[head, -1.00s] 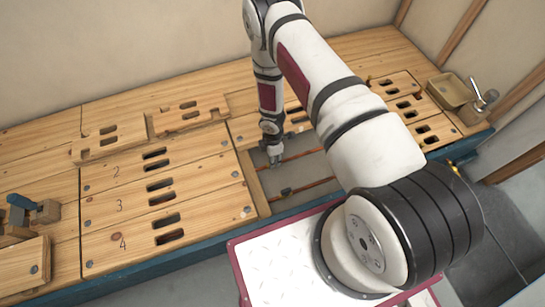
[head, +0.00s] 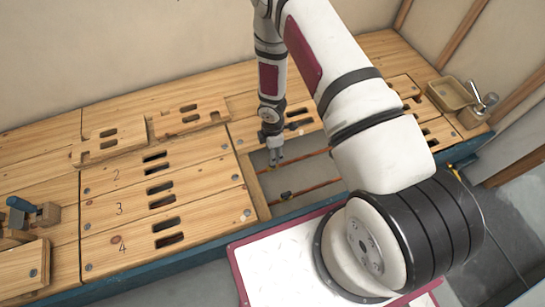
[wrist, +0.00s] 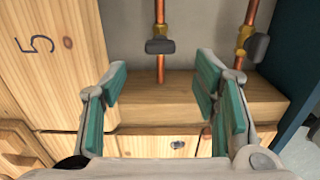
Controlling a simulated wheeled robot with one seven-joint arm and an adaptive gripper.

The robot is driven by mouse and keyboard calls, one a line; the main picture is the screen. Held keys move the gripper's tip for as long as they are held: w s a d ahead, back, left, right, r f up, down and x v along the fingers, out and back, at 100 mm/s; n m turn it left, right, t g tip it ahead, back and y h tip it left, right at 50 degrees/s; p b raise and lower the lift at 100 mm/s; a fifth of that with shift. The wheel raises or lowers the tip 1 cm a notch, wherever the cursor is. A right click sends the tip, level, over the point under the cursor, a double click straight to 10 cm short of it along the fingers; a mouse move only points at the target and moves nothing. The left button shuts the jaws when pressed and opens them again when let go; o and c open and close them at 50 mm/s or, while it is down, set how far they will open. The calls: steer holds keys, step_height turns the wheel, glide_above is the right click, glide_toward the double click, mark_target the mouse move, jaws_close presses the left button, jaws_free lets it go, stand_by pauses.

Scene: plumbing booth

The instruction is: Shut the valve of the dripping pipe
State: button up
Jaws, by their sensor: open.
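Two copper pipes run side by side in an open bay of the wooden bench. In the wrist view, the left pipe (wrist: 161,69) carries a dark valve handle (wrist: 160,46) lying across it. The right pipe (wrist: 251,12) has a brass fitting with a dark, tilted handle (wrist: 258,48). In the head view, the front pipe (head: 312,187) shows a small dark handle (head: 286,194). My gripper (head: 276,156) is above the bay near the back pipe (head: 315,154). It is open and empty; in the wrist view its green-padded fingers (wrist: 162,80) straddle the left pipe's line, short of its handle. No drip is visible.
Numbered wooden covers (head: 165,195) with slots lie left of the bay. A wooden crosspiece (wrist: 175,100) spans the pipes. The bench's blue front edge (head: 300,204) borders the bay. A wooden tray (head: 450,92) and a metal tap (head: 482,100) sit at the far right.

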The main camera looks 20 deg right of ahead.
steer(key=shift+r, duration=2.25)
